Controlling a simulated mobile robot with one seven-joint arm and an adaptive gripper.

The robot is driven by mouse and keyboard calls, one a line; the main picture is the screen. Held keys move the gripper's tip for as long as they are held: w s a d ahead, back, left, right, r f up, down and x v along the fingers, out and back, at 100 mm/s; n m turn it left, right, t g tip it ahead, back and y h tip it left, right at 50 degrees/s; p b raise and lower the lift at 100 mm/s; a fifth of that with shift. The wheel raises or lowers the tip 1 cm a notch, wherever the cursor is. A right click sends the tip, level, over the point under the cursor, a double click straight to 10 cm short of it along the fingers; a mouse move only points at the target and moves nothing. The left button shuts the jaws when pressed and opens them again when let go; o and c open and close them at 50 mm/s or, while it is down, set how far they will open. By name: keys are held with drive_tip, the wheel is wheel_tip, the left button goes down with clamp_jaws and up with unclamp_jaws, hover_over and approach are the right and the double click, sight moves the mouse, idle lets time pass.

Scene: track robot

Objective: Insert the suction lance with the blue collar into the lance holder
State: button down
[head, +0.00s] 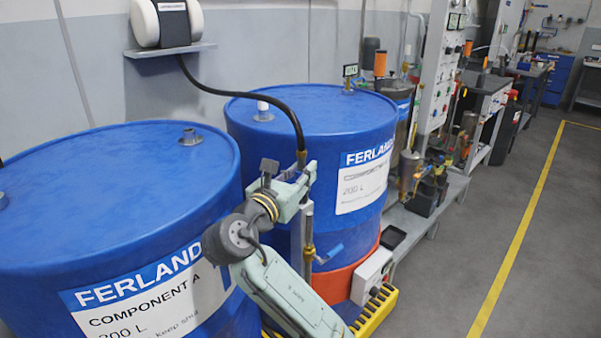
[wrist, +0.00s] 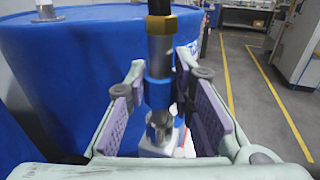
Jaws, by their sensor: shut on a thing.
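The suction lance (wrist: 159,50) is upright between the fingers of my gripper (wrist: 165,105) in the wrist view. It has a brass fitting and black section above its blue collar (wrist: 157,93). In the head view my gripper (head: 307,178) is shut on the lance in front of the rear blue drum. A black hose (head: 262,104) runs from the lance's brass top (head: 302,157) up to a white reel. A metal tube with brass parts (head: 308,245) hangs below the gripper. I cannot clearly identify the lance holder; the fingers hide part of the area below the collar.
Two large blue drums, a front one (head: 110,175) and a rear one (head: 310,110), stand close beside my arm. A white box (head: 372,275) sits by the orange base (head: 338,283) and yellow grating (head: 375,312). The floor right of the yellow line (head: 515,235) is clear.

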drive_tip(key=shift+f+b, duration=0.8)
drive_tip(key=shift+f, duration=0.4)
drive_tip(key=c, duration=1.3)
unclamp_jaws()
drive_tip(key=v, duration=1.2)
